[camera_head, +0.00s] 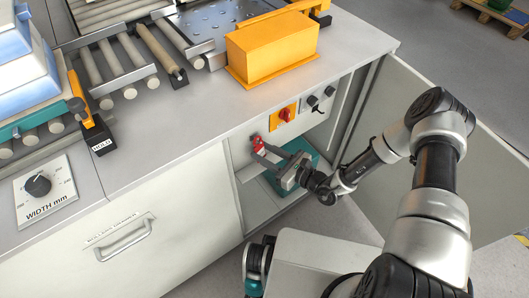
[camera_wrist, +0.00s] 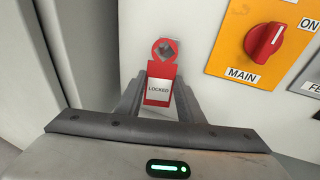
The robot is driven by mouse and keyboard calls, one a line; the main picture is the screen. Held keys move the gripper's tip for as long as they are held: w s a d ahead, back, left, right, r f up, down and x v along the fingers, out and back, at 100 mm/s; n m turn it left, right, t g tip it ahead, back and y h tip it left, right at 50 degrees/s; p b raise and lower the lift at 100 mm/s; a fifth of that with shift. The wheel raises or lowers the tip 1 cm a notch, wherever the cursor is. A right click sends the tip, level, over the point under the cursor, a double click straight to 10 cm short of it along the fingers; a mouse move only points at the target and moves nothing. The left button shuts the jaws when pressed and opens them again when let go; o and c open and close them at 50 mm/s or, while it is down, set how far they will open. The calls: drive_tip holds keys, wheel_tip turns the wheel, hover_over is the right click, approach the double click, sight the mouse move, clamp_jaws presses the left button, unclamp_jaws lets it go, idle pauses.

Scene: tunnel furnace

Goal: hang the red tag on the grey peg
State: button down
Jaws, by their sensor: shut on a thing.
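In the head view the tag (camera_head: 258,143) is a small red shape at the tip of my gripper (camera_head: 262,155), close to the cabinet's front panel. A grey shape, seemingly the grey peg (camera_wrist: 168,48), shows inside the tag's loop. I cannot tell whether the loop is around the peg or only in front of it.
An orange plate with a red MAIN switch (camera_wrist: 265,42) is right of the tag. Dark knobs (camera_head: 313,102) are beyond it. An open cabinet door (camera_head: 440,110) stands right, near my arm. A teal bin (camera_head: 298,152) sits below in the open cabinet.

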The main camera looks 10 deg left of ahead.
drive_tip(key=c, duration=1.1)
unclamp_jaws()
drive_tip(key=shift+d, duration=0.15)
drive_tip(key=p+v, duration=0.2)
drive_tip(key=v, duration=1.5)
drive_tip(key=shift+s, duration=0.15)
